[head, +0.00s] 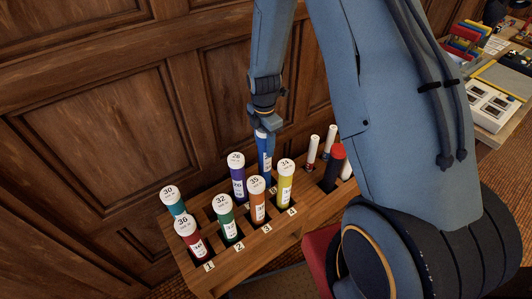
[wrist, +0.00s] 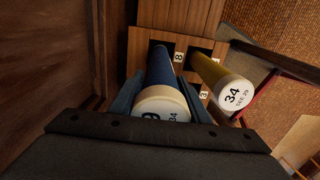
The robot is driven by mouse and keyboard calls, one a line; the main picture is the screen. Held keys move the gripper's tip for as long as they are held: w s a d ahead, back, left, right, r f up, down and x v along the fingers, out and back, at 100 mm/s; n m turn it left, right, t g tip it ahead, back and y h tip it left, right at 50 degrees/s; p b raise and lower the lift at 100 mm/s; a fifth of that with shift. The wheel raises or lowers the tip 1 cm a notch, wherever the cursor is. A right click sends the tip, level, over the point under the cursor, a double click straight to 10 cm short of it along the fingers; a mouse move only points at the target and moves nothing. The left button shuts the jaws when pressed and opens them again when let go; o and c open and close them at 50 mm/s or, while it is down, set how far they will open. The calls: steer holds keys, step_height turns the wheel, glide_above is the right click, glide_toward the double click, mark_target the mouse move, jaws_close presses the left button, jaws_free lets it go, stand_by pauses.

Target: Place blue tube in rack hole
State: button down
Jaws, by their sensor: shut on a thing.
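My gripper (head: 270,121) points down above the wooden rack (head: 227,262) and is shut on a blue tube (head: 264,160). In the wrist view the blue tube (wrist: 165,68) stands between the two fingers, its white numbered cap (wrist: 162,104) nearest the camera. Its lower end is at a square hole near the rack's back row, beside the yellow tube. I cannot tell how deep it sits. The yellow tube (head: 285,185), capped 34, stands in the front row; it also shows in the wrist view (wrist: 212,75).
Purple (head: 238,178), orange (head: 257,204), green (head: 227,222), red (head: 189,240) and teal (head: 171,202) tubes stand in the rack. A dark red-topped tube (head: 334,168) and white-capped ones stand at its right end. A panelled wooden wall (head: 90,120) is close behind.

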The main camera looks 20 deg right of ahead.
mark_target(265, 161)
step_height(265, 161, down, 4)
steer(key=shift+f+p, duration=0.1)
steer(key=shift+p, duration=0.5)
steer(key=shift+f, duration=0.1)
steer(key=shift+f+b, duration=0.3)
steer(key=shift+f, duration=0.2)
steer(key=c, duration=1)
jaws_free()
